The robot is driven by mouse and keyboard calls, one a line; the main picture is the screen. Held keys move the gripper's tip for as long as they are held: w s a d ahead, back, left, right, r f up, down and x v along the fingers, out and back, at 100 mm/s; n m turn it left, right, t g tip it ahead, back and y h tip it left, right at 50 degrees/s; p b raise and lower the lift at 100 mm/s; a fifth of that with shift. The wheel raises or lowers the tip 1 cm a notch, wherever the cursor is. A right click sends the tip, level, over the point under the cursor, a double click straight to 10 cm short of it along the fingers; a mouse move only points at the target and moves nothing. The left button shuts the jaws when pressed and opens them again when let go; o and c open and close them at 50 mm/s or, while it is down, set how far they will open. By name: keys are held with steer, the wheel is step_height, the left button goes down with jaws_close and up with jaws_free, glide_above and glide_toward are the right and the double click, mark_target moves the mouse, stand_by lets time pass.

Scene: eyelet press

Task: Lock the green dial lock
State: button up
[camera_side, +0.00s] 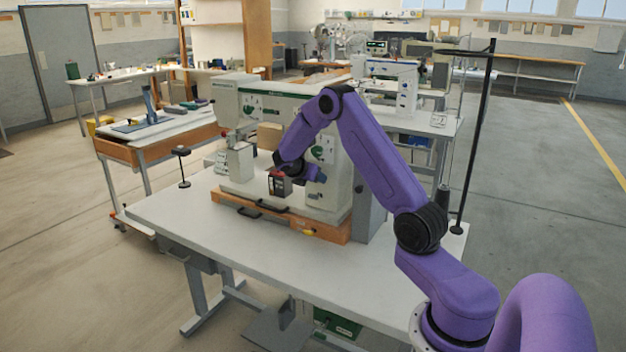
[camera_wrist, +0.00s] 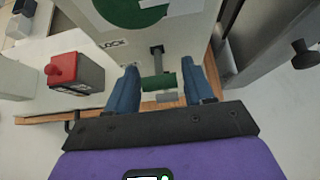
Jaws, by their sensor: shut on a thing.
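The green dial lock (camera_wrist: 158,83) shows in the wrist view as a short green piece with a grey stem, in front of the machine's pale face. My gripper (camera_wrist: 160,76) has its two blue fingers on either side of it, shut on the green piece. A large green disc (camera_wrist: 128,10) and lettering reading LOCK are on the machine face above. In the side view my gripper (camera_side: 316,174) is at the front of the cream press machine (camera_side: 338,190); the dial lock is hidden there behind the gripper.
A dark box with a red button (camera_wrist: 62,68) stands left of my gripper; it also shows in the side view (camera_side: 279,184). The press sits on an orange-brown base (camera_side: 325,227) on a white table (camera_side: 330,262). A black knob (camera_wrist: 303,53) is at right. The table front is clear.

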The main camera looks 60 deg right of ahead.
stand_by(0.3)
steer(key=o, duration=1)
steer(key=v, duration=1.7)
steer(key=shift+r, duration=0.4)
steer(key=shift+a, duration=0.15)
